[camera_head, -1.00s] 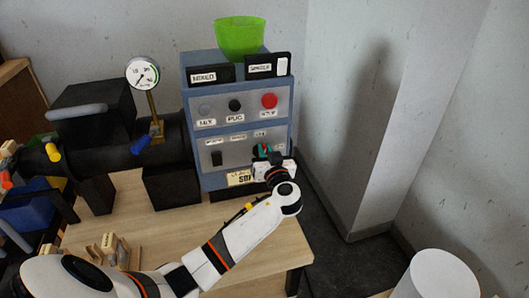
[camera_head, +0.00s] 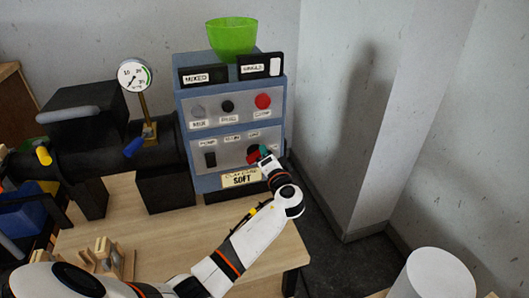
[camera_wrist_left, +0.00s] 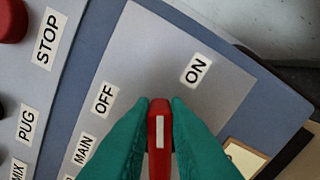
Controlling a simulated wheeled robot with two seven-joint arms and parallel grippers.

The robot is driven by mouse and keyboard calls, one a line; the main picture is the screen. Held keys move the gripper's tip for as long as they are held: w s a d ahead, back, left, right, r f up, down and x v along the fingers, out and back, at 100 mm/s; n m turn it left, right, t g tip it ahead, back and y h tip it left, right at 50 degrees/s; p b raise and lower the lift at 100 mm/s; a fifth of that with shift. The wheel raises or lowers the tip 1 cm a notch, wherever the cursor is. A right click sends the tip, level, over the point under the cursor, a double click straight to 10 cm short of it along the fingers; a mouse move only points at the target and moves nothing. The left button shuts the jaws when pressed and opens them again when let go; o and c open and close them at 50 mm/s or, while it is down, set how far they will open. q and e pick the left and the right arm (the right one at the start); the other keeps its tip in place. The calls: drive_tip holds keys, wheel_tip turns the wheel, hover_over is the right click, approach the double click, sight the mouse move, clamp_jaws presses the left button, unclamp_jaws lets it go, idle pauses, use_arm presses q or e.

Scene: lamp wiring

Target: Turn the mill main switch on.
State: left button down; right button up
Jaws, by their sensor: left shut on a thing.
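The mill main switch is a red handle (camera_wrist_left: 159,135) with a white mark on the grey panel of the blue control box (camera_head: 279,140). In the left wrist view it stands between the OFF label (camera_wrist_left: 105,98) at left and the ON label (camera_wrist_left: 197,68) at right, and its white mark points between them. My left gripper (camera_wrist_left: 160,112) is shut on the handle with its green fingers on both sides. In the head view my left gripper (camera_head: 260,153) is at the panel's lower right and partly hides the switch. My right gripper is not in view.
Above are a red stop button (camera_head: 263,101) and a black pug button (camera_head: 227,107). A black rocker switch (camera_head: 210,159) sits to the left. A green bowl (camera_head: 232,38) stands on the box. A gauge (camera_head: 134,75) and the black mill (camera_head: 110,150) are at left.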

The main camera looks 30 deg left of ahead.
use_arm(q)
drive_tip(key=shift+w+d+f+m+p, duration=0.1)
drive_tip(key=shift+f+m+p, duration=0.15)
drive_tip(key=shift+m, duration=0.7)
drive_tip(key=shift+s+f+m+p, duration=0.1)
drive_tip(key=shift+f+m+p, duration=0.1)
drive_tip(key=shift+m, duration=0.8)
drive_tip(key=shift+w+d+f+m+p, duration=0.1)
drive_tip(key=shift+f+m+p, duration=0.15)
drive_tip(key=shift+m, duration=0.7)
drive_tip(key=shift+f, duration=0.1)
drive_tip(key=c, duration=1.4)
unclamp_jaws()
drive_tip(key=b+v, duration=0.1)
drive_tip(key=v, duration=1.1)
